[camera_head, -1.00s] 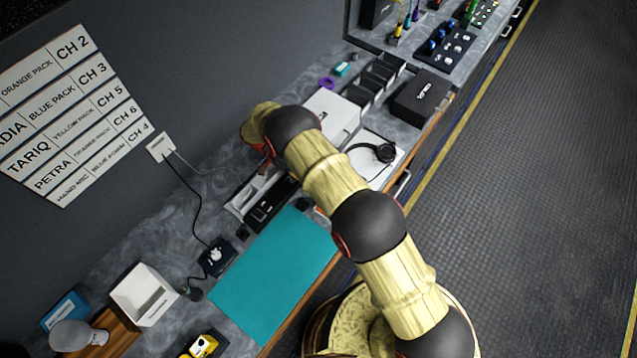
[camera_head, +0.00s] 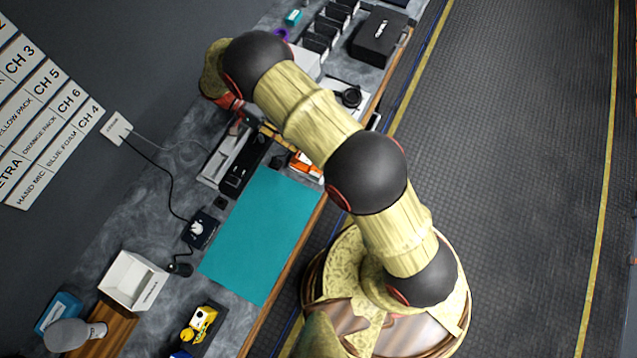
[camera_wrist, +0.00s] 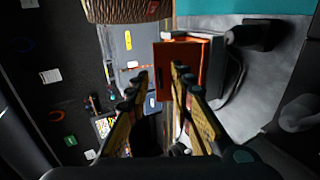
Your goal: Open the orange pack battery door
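The orange pack (camera_wrist: 180,66) shows in the wrist view just beyond my fingertips, a box with a broad orange face and a pale piece at its top left corner. I cannot tell from these frames whether its battery door is shut. In the head view a small orange and white item (camera_head: 306,166), apparently the same pack, shows beside my arm near the teal mat's far corner, partly hidden. My gripper (camera_wrist: 159,78) is open, its two yellow fingers apart with nothing visibly held between them. The fingertips appear close to the pack's orange face; contact cannot be told.
The teal mat (camera_head: 255,240) lies clear on the counter. A grey tray (camera_head: 232,160) with dark items lies beyond it. A white box (camera_head: 133,282), a microphone (camera_head: 78,334) and a yellow pack (camera_head: 198,323) stand at the near end. Open floor (camera_head: 510,150) lies to the right.

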